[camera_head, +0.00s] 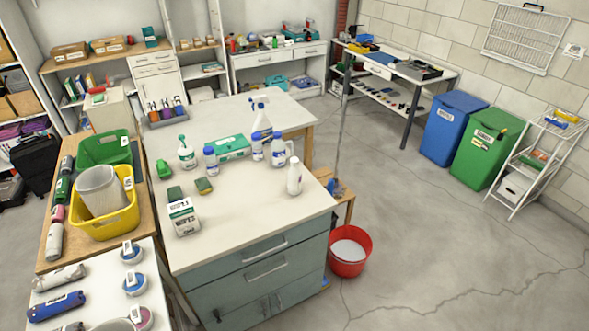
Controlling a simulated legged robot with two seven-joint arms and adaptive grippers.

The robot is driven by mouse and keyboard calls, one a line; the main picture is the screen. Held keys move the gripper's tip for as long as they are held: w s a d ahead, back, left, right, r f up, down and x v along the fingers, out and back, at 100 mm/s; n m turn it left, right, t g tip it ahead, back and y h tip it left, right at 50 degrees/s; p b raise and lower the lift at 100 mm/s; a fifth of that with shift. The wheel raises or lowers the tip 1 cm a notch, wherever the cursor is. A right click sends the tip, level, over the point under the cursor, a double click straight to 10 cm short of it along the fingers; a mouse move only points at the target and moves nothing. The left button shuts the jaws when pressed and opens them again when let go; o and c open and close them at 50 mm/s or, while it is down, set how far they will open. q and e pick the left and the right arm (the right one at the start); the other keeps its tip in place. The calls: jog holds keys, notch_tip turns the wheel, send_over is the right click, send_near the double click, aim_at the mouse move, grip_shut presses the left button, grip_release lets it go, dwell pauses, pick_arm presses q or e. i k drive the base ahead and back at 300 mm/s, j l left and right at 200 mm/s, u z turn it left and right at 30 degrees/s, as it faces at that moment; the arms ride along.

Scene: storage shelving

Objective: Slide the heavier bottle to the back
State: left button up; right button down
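Several bottles stand upright on the white-topped cabinet in the middle. A plain white bottle (294,177) stands near the right edge of the top. White bottles with blue labels stand behind it: one (278,151), one beside it (257,147), and one further left (210,161). A white spray bottle (260,119) stands at the back, and a white pump bottle with a green label (187,154) is at the left. I cannot tell by sight which bottle is heavier. Neither of my grippers shows in the head view.
A green box (231,147) stands among the bottles. Sponges (204,186) and a white labelled box (184,217) are on the left of the top. The front middle is clear. A red bucket (349,251) stands on the floor at right. A yellow tub (104,222) is on the left table.

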aim_at(293, 174)
jog(key=i+l+u, duration=0.1)
jog(key=i+l, duration=0.2)
jog(key=i+l+u, duration=0.15)
jog(key=l, duration=0.25)
jog(key=i+l+u, duration=0.1)
jog(key=i+l, duration=0.3)
jog(key=i+l+u, duration=0.1)
jog(key=l, duration=0.35)
jog(key=i, duration=0.1)
